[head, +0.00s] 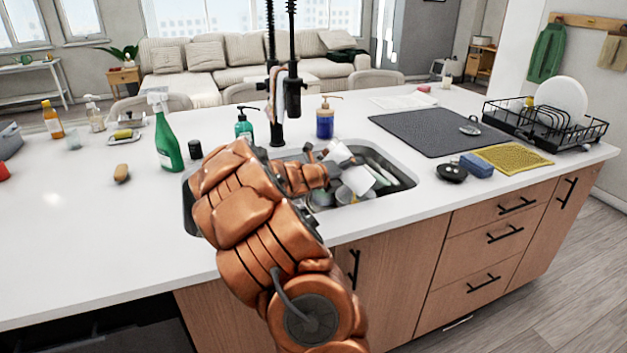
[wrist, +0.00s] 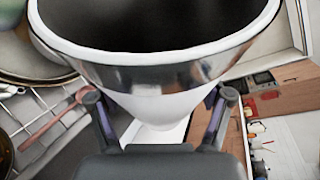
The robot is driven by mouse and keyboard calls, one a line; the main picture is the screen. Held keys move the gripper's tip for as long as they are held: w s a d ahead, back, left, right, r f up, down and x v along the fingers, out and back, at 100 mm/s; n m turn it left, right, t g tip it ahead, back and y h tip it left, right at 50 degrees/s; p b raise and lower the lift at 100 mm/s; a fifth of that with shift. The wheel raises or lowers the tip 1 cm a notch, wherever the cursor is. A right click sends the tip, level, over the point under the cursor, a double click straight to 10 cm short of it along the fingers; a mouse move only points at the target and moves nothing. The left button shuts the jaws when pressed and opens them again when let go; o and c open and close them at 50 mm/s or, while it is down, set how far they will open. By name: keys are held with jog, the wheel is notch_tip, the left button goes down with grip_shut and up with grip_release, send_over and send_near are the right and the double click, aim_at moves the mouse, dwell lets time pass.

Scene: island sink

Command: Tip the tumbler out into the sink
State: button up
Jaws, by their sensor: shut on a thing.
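My gripper (wrist: 160,105) is shut on the tumbler (wrist: 160,80), which fills the upper middle of the wrist view. The tumbler has a wide pale rim, shiny grey sides and a white lower part, with one finger on each side of it. Its mouth shows as a dark opening; I cannot tell whether anything is inside. In the head view my gripper (head: 327,172) is over the sink (head: 403,181), near its middle. Whitish shapes (head: 358,181) show at its end, but I cannot tell the tumbler's outline or exact tilt there.
Dishes lie in the sink, partly hidden by my arm. A black faucet (head: 292,97) rises behind it. A green spray bottle (head: 167,140) and a soap bottle (head: 325,122) stand nearby. A dark mat (head: 425,130) and dish rack (head: 588,130) are at right. The left counter has free room.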

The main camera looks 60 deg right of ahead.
jog(key=shift+w+r+m+t+y, duration=0.1)
jog(key=shift+w+m+t+y, duration=0.2)
jog(key=shift+m, duration=0.5)
jog(key=shift+s+m+t+b, duration=0.15)
jog(key=shift+m+t+b, duration=0.35)
jog(key=shift+m+b, duration=0.15)
jog(key=m+t+b, duration=0.1)
jog(key=b, duration=0.1)
jog(key=s+m+t+b, duration=0.1)
jog(key=m+b, duration=0.1)
jog(key=shift+s+d+r+y, duration=0.1)
jog(key=shift+s+r+y, duration=0.15)
jog(key=shift+r+y, duration=0.15)
jog(key=f+m+t+b, duration=0.1)
jog(key=f+b, duration=0.1)
jog(key=b, duration=0.1)
jog(key=shift+m, duration=0.25)
jog(key=shift+b, duration=0.55)
jog(key=shift+f, duration=0.1)
jog(key=shift+s, duration=0.1)
